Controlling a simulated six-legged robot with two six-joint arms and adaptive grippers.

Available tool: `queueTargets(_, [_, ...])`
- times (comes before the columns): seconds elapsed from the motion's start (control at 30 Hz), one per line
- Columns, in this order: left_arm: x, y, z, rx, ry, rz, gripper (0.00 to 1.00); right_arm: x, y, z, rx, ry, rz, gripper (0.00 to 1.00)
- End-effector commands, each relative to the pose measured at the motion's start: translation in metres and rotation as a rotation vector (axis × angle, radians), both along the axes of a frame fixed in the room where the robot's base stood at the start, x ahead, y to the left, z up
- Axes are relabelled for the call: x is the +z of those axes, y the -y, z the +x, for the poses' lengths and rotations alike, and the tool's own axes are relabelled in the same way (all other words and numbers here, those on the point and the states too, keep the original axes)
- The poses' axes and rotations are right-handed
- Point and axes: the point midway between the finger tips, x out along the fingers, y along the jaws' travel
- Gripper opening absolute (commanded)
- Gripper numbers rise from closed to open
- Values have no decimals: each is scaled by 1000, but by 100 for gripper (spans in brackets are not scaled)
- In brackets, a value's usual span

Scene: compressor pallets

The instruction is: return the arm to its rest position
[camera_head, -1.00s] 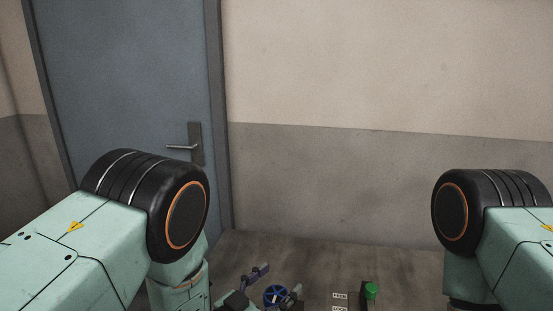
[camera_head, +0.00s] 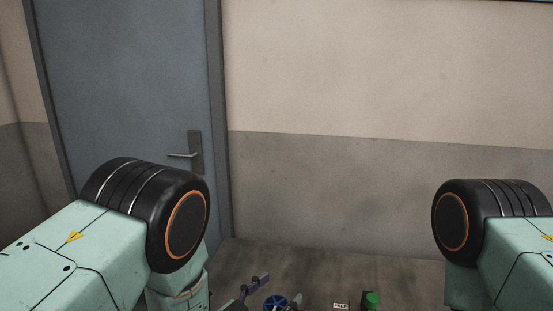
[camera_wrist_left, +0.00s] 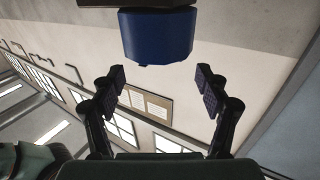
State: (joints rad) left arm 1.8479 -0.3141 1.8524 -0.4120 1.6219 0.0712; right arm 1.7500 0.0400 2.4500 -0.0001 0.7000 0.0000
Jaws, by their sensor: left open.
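My left gripper (camera_head: 279,289) shows only in part at the bottom edge of the head view, its two dark fingertips apart. In the left wrist view my left gripper (camera_wrist_left: 160,80) is open, with nothing between its fingers. A blue wheel (camera_head: 275,303) shows near the fingertips in the head view; I cannot tell whether they touch. My left arm comes in from the left, bent down at its black joint. My right arm is at the right edge; its gripper is out of the picture.
A green knob (camera_head: 372,299) and a white label (camera_head: 340,306) are at the bottom edge. Behind are a blue-grey door (camera_head: 125,80) and a wall (camera_head: 380,100). In the wrist view a blue rounded thing (camera_wrist_left: 157,37) is beyond the fingers, with a notice board (camera_wrist_left: 150,104) and windows.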

Motion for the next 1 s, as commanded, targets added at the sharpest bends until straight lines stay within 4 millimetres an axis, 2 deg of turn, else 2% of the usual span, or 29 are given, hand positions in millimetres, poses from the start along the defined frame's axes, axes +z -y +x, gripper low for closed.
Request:
queueTargets(0.27, [-44,-1,-1,1,-4,0,75,0,0,0,0,0,0,40])
queueTargets(1.0, [-45,-1,1,-343,3,1,75,-35,0,0,0,0,0,40])
